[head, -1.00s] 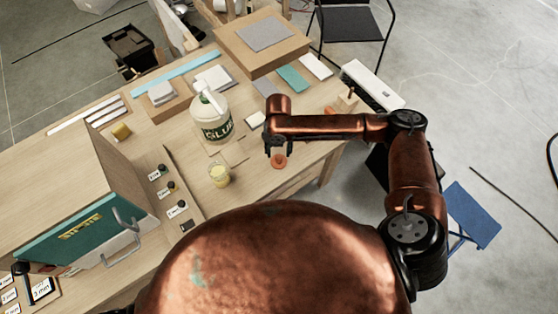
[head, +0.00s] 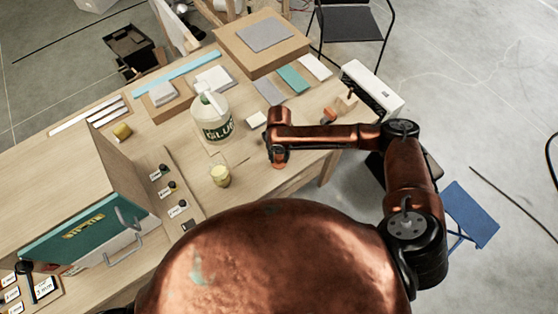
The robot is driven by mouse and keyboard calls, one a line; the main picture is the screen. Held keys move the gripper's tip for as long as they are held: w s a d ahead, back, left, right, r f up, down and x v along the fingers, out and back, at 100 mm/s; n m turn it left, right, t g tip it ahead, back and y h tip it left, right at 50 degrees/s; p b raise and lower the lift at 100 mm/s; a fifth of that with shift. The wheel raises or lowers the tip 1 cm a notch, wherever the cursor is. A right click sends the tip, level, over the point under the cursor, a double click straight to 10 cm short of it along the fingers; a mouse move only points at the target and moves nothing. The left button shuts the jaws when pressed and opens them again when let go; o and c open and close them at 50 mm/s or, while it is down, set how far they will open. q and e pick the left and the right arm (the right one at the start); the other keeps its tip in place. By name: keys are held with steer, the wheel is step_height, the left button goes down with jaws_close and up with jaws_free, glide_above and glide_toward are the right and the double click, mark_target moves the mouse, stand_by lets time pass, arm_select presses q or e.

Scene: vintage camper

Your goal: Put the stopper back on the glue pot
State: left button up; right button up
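The glue pot (head: 217,131) is a white tub with a dark green "GLUE" label. It stands upright on the workbench, and a white handle-like piece (head: 212,97) shows at its top. A small orange-red piece (head: 280,160), possibly the stopper, sits near the bench's front edge, to the right of the pot and nearer to me. My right gripper (head: 279,163) points down at this piece, with its dark fingers around or just over it. The gripper's own body partly hides it, so I cannot tell whether the fingers touch it. My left gripper is not in view.
A small jar with yellow contents (head: 220,176) stands between the pot and me. A pale block (head: 257,120) lies right of the pot. A teal-fronted cabinet (head: 75,232) fills the left. A cardboard box (head: 262,56) stands at the back. Bare bench lies around the jar.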

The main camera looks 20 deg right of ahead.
mark_target(279, 157)
steer(key=c, duration=0.6)
steer(key=shift+r, duration=0.55)
step_height(279, 157, up, 2)
steer(key=shift+s+a+r+b, duration=0.15)
steer(key=shift+r+b, duration=0.1)
steer(key=shift+b, duration=0.3)
steer(key=s+a+r, duration=0.2)
steer(key=s+r, duration=0.2)
steer(key=s, duration=0.2)
steer(key=s+a+r+b, duration=0.1)
steer(key=s+a+r, duration=0.2)
steer(key=s+r, duration=0.2)
steer(key=shift+s+a+r+b, duration=0.2)
steer(key=shift+s+a+b, duration=0.1)
steer(key=shift+s, duration=0.4)
